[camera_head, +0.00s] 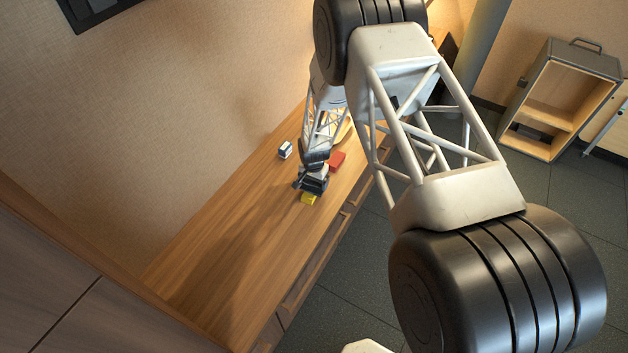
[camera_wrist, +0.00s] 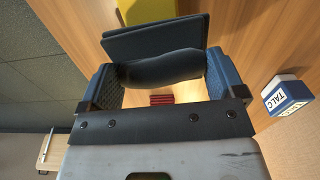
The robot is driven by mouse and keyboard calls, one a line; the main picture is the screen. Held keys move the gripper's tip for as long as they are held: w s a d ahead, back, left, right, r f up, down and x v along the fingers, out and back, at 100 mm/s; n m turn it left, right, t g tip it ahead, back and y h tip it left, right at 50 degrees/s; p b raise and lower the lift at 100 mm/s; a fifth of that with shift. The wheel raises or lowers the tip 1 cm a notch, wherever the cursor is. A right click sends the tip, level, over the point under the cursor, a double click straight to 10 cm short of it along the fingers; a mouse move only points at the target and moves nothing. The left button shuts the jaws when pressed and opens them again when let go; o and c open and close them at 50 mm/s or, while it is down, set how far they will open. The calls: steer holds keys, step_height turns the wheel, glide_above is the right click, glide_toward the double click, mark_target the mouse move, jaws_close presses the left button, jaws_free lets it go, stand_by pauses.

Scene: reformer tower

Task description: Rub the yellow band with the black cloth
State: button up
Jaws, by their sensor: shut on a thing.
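The black cloth (camera_wrist: 155,42) is folded and pinched between the blue-padded fingers of my gripper (camera_wrist: 160,76), with a flat dark flap extending past the fingertips. A yellow thing (camera_wrist: 140,10), which looks like the yellow band, lies just beyond the cloth and is partly covered by it. In the head view it shows as a small yellow patch (camera_head: 308,199) on the wooden top, right beside my gripper (camera_head: 311,182). I cannot tell whether the cloth touches it. Most of the cloth is hidden by the gripper in the head view.
A red object (camera_head: 337,160) lies close to my gripper and shows between the fingers in the wrist view (camera_wrist: 161,99). A white and blue TALC box (camera_wrist: 287,96) stands near the wall. The wooden counter (camera_head: 240,240) is clear toward its near end.

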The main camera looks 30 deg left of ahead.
steer(key=shift+s+d, duration=0.1)
steer(key=shift+s, duration=0.65)
steer(key=shift+w, duration=0.15)
steer(key=shift+w+f, duration=0.15)
steer(key=shift+w, duration=0.5)
steer(key=shift+w, duration=0.1)
steer(key=shift+w, duration=0.1)
steer(key=shift+w, duration=0.65)
steer(key=shift+s, duration=0.15)
steer(key=shift+s+r, duration=0.2)
steer(key=shift+s, duration=0.45)
